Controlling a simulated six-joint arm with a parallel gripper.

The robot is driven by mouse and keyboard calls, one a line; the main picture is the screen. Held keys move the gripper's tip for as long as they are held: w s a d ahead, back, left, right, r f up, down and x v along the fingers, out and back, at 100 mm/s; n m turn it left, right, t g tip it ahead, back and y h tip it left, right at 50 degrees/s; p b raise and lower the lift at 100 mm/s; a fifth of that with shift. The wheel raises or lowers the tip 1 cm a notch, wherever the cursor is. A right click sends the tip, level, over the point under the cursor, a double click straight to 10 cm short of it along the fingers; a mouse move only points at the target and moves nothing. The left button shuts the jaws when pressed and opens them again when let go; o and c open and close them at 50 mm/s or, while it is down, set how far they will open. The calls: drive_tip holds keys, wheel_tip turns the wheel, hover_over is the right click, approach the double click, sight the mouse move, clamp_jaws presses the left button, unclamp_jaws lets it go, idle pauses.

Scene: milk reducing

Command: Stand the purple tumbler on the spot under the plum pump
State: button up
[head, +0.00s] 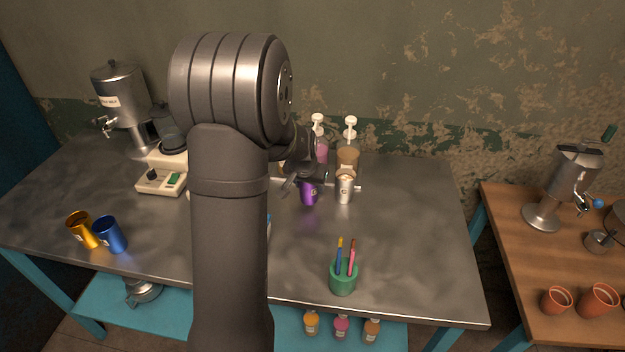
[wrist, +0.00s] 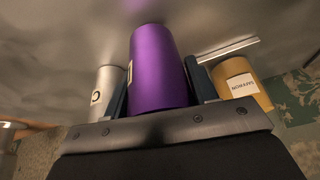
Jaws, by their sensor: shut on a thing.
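The purple tumbler (head: 309,192) is near the middle back of the grey metal table in the head view and looks upright. My gripper (head: 308,177) is shut on it; the wrist view shows the tumbler (wrist: 158,70) between both fingers. I cannot tell whether its base touches the table. A pump bottle with pink-purple contents (head: 321,152) and a white top, apparently the plum pump, stands just behind my gripper. The spot under it is hidden by my gripper and arm.
A silver tumbler (head: 345,190) stands close right of the purple one, in front of a tan pump bottle (head: 348,158). In the wrist view, a labelled yellow container (wrist: 243,86) is close on the other side. A green pen cup (head: 343,278) stands near the front edge.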

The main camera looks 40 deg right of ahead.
drive_tip(key=w+d, duration=0.1)
drive_tip(key=w+d+f, duration=0.1)
drive_tip(key=d, duration=0.1)
drive_tip(key=shift+w, duration=0.3)
drive_tip(key=shift+f, duration=0.25)
drive_tip(key=shift+f, duration=0.1)
drive_tip(key=o, duration=1.1)
drive_tip(key=shift+r, duration=0.3)
drive_tip(key=v, duration=0.2)
drive_tip(key=shift+s+a+r, duration=0.1)
drive_tip(key=shift+r, duration=0.15)
drive_tip(key=s+a, duration=0.2)
drive_tip(key=a, duration=0.1)
drive_tip(key=s+a, duration=0.5)
drive_tip(key=a, duration=0.1)
drive_tip(key=shift+s+a, duration=0.15)
drive_tip(key=shift+s, duration=0.2)
